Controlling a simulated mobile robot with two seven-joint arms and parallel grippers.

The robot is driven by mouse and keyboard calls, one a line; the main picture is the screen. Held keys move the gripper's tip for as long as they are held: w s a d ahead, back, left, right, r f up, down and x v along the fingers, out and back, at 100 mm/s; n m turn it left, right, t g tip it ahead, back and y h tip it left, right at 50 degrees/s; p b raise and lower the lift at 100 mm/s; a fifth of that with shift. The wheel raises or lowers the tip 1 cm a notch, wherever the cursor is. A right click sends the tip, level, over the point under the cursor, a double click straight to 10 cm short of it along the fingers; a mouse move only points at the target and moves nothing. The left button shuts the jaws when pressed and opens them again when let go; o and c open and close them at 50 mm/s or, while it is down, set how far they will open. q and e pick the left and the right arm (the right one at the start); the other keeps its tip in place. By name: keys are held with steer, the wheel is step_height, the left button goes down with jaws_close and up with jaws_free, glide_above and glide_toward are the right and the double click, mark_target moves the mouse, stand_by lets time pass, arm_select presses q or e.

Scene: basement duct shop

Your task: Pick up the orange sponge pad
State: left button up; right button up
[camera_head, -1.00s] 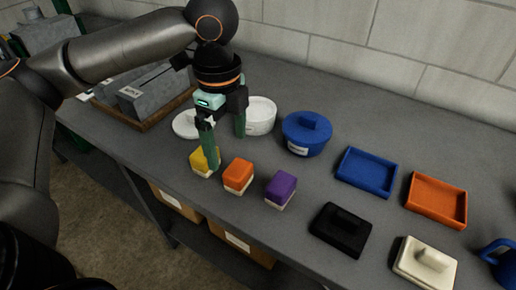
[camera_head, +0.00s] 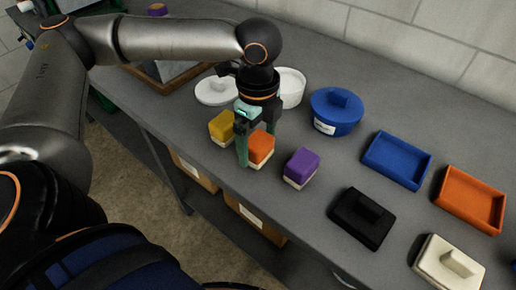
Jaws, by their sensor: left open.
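The orange sponge pad (camera_head: 261,149), a small block with a pale base, stands on the grey bench between a yellow pad (camera_head: 221,126) and a purple pad (camera_head: 302,166). My left gripper (camera_head: 257,144) is open and points down at the orange pad. One green finger is in front of the pad's left side, with its tip low near the bench. The other finger is behind the pad and its tip is hidden. I cannot tell whether either finger touches the pad. My right gripper is not in view.
Behind the gripper are a white tub (camera_head: 291,86), a white lid (camera_head: 216,91) and a lidded blue tub (camera_head: 336,109). To the right lie a blue tray (camera_head: 397,160), an orange tray (camera_head: 469,199), a black block (camera_head: 361,217) and a cream block (camera_head: 447,264). The bench's front edge is close.

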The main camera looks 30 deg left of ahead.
arm_select(q)
step_height(320, 180, down, 2)
steer(key=shift+f, duration=0.1)
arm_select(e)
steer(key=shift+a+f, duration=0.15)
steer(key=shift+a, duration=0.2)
arm_select(q)
steer(key=c, duration=1.3)
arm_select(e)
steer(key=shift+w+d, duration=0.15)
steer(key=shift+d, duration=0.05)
arm_select(q)
steer(key=shift+o, duration=0.2)
steer(key=shift+r, duration=0.2)
